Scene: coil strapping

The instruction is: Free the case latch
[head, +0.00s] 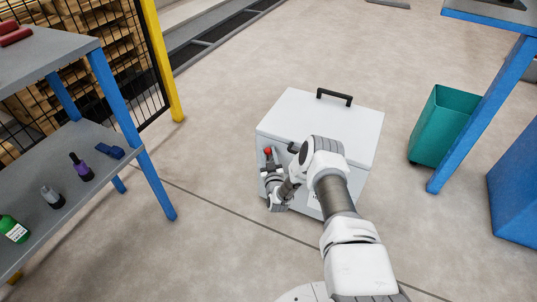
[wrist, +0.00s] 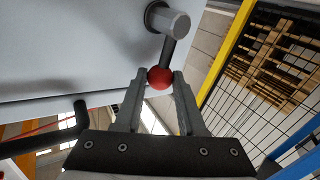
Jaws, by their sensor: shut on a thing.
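The case (head: 310,112) is a white box on the floor with a shut lid and a black handle (head: 334,97) on top. Its latch is a dark lever with a red ball knob (wrist: 160,77), turning on a grey round pivot (wrist: 170,22) on the case side. The red knob also shows in the head view (head: 268,151) at the left of the case. My gripper (wrist: 159,80) is shut on the red knob, one finger on each side. In the head view my arm hides much of the front of the case.
A grey shelf with blue legs (head: 105,80) stands left, holding several bottles (head: 82,168). A teal bin (head: 440,125) and a blue-legged table (head: 490,110) stand right. A yellow post and mesh fence (head: 160,60) are behind the shelf. Floor around the case is clear.

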